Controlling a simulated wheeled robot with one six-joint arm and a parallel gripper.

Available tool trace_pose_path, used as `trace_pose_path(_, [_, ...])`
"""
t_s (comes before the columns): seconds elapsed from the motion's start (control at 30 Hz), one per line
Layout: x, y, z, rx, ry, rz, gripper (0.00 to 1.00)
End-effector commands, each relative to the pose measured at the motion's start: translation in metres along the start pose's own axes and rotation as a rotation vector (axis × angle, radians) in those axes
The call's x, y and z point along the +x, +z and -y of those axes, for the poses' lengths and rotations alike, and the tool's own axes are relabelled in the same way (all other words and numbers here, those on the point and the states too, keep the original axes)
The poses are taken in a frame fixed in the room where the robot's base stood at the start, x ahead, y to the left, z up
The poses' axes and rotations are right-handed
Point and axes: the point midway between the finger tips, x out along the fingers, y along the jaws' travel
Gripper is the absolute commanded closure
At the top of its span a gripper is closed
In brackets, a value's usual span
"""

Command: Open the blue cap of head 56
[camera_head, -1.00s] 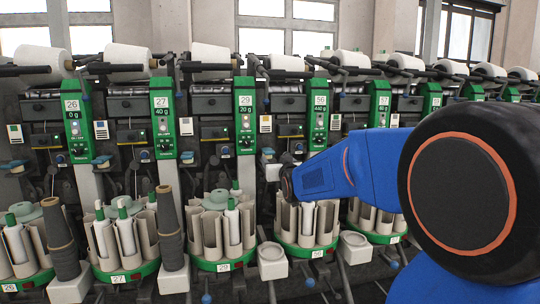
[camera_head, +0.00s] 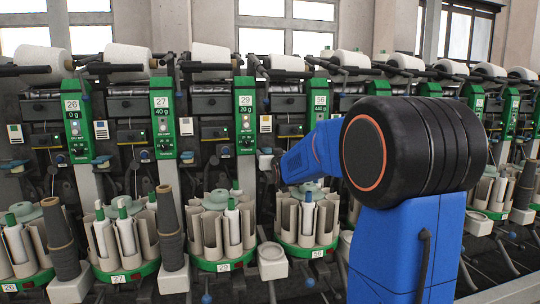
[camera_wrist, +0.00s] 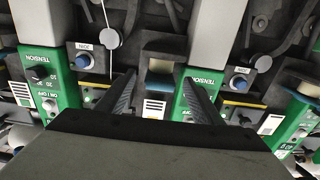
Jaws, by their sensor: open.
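Head 56 has a green panel (camera_head: 318,112) partly covered by my blue arm in the head view. Its small blue cap (camera_head: 267,152) shows just left of my gripper (camera_head: 279,170), low between panels 29 and 56. In the wrist view a cap with a pale top and blue face (camera_wrist: 160,80) lies beyond my fingers, between the two tips; its head number is not readable there. My gripper (camera_wrist: 158,90) is open and empty, its two dark fingers apart. Contact with the cap cannot be told.
Green panels marked TENSION (camera_wrist: 196,92) stand close to my fingers in the wrist view, with blue knobs beside them. Below in the head view is the bobbin magazine of head 56 (camera_head: 318,246). A beige box (camera_head: 272,262) stands beside it. Heads 26, 27 and 29 (camera_head: 246,110) are unobstructed.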

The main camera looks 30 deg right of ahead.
Motion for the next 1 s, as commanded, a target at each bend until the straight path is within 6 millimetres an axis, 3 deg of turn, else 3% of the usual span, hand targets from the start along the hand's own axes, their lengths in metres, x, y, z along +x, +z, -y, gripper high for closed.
trace_pose_path(0.17, [0.0, 0.0, 0.0, 0.0, 0.0, 0.0, 0.39])
trace_pose_path(0.4, [0.0, 0.0, 0.0, 0.0, 0.0, 0.0, 0.94])
trace_pose_path(0.43, [0.0, 0.0, 0.0, 0.0, 0.0, 0.001, 0.97])
trace_pose_path(1.0, [0.002, -0.012, -0.001, -0.001, 0.004, 0.115, 0.97])
